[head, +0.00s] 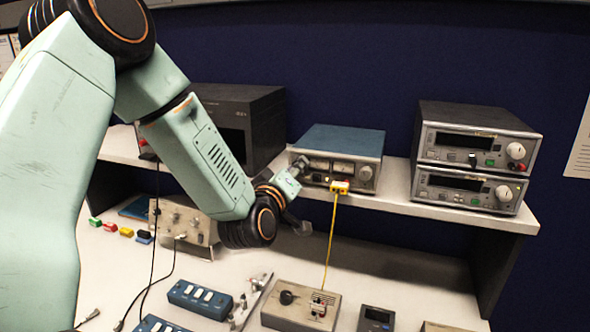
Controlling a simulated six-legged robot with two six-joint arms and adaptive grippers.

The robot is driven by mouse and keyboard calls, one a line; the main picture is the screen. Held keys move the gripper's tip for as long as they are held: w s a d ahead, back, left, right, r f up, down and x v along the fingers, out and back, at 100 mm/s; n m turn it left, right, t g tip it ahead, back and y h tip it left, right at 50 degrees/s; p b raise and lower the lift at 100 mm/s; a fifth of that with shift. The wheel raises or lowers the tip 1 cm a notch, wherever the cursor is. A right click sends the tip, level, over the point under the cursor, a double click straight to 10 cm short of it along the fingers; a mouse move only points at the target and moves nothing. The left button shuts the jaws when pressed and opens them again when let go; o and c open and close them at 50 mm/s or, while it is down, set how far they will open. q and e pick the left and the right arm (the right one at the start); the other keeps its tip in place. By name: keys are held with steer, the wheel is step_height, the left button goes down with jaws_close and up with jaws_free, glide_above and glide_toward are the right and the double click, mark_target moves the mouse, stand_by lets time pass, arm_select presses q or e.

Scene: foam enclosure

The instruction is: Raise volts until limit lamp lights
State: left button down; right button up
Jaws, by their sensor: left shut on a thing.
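A blue-topped power supply (342,140) stands on the raised shelf, its front panel facing me. The panel has pale meters in the middle and a round knob (366,174) at its right. A yellow plug (339,187) sits at the lower front with a yellow cable hanging from it. A small yellowish spot beside the plug looks bright, but I cannot tell if it is a lit lamp. My left gripper (299,166) is at the panel's left end, shut on what seems to be a control knob, which the fingers hide. My right gripper is not in view.
Two stacked grey instruments (470,155) stand right on the shelf (420,207); a dark box (245,110) stands left. Below, a beige box (300,304) takes the yellow cable. Blue switch blocks (200,299), loose leads and small coloured blocks lie on the bench.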

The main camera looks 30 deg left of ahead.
arm_select(q)
steer(key=shift+a+r+m+p, duration=0.1)
steer(key=shift+m+p, duration=1.4)
steer(key=shift+m, duration=2.8)
steer(key=c, duration=1.5)
jaws_free()
steer(key=o, duration=0.4)
steer(key=shift+s, duration=0.25)
steer(key=shift+c, duration=0.2)
steer(key=shift+w, duration=0.1)
